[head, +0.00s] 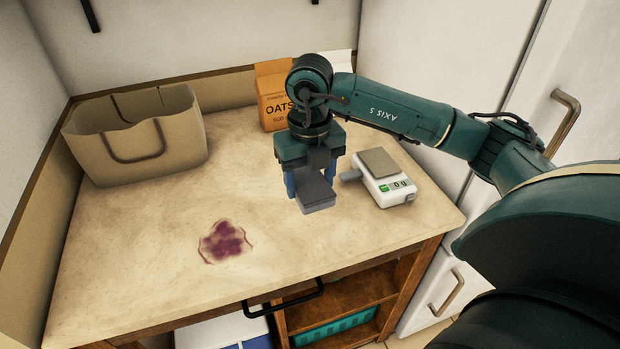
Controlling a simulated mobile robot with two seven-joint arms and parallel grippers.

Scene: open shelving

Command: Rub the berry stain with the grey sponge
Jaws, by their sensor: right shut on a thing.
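The berry stain (224,241) is a dark purple patch on the pale counter top, left of centre and near the front edge. The grey sponge (318,193) is a small dark grey block. My right gripper (308,184) points down and is shut on the sponge, to the right of the stain and farther back. The sponge is apart from the stain; whether it touches the counter is hard to tell. My left gripper is not in view.
A beige bag (180,142) stands at the back left. An orange oats carton (272,90) stands behind my right gripper. A white scale (388,187) sits just right of the sponge. The counter (130,225) is clear around the stain. A black handle (284,302) sticks out at the front.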

